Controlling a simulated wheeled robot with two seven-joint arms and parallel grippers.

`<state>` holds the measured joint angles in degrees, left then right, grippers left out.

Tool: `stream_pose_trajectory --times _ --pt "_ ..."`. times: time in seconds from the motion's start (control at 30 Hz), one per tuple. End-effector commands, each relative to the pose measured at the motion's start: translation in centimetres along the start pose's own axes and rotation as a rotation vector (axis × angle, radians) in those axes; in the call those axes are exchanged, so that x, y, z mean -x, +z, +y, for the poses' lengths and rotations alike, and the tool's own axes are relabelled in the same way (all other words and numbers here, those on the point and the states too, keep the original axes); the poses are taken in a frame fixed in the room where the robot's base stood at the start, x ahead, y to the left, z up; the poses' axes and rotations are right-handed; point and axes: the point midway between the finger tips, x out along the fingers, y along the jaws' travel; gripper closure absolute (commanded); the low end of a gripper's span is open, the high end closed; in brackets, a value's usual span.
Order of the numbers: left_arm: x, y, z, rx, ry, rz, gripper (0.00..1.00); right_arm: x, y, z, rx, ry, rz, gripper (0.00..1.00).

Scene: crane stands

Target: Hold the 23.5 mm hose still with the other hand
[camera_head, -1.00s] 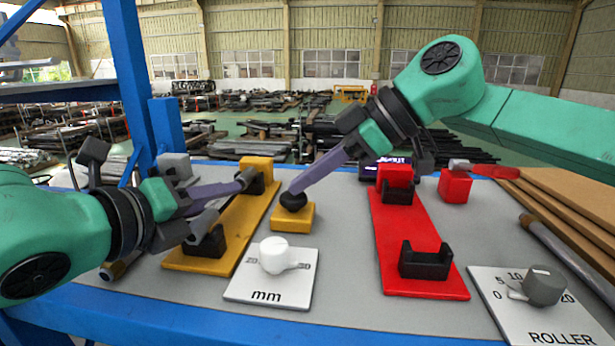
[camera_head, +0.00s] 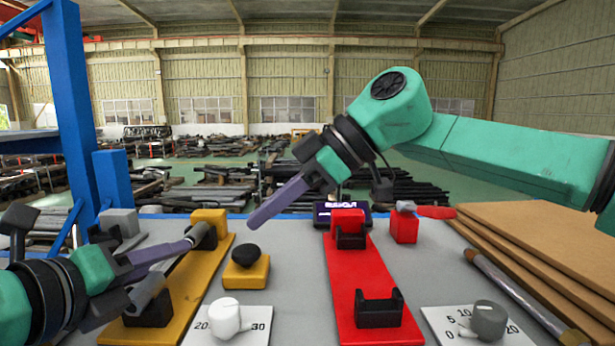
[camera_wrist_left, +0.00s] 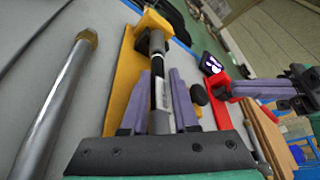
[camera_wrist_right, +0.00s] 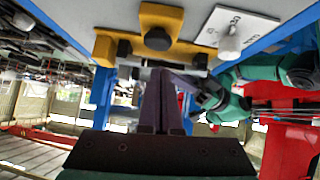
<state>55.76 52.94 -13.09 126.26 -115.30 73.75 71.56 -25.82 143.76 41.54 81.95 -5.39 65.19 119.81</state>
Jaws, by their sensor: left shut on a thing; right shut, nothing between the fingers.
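The hose (camera_head: 149,291), a grey tube, lies along the black cradles of the yellow stand (camera_head: 222,247) at the left. My left gripper (camera_head: 160,262) is shut on the hose. In the left wrist view the hose (camera_wrist_left: 158,68) runs between its two purple fingers. My right gripper (camera_head: 262,216) is shut and empty. It is in the air above a black round button (camera_head: 245,254) on a small yellow block (camera_head: 247,273), apart from it. The right wrist view shows its closed fingers and the button (camera_wrist_right: 158,39) beyond them.
A red stand (camera_head: 346,270) with empty black cradles is right of centre. White dial plates, "mm" dial (camera_head: 225,318) and "ROLLER" dial (camera_head: 488,320), lie in front. A red block (camera_head: 404,229), a loose pipe (camera_head: 515,291) and brown boards (camera_head: 540,230) are at the right.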

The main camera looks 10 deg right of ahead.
Motion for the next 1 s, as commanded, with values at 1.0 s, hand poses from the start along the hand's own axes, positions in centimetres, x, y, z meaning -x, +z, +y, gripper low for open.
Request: stream_pose_trajectory --times 1.0 --pt "-0.1 -0.2 0.3 0.001 0.012 0.009 1.0 8.9 -0.2 0.2 -0.001 0.005 0.01 1.0"
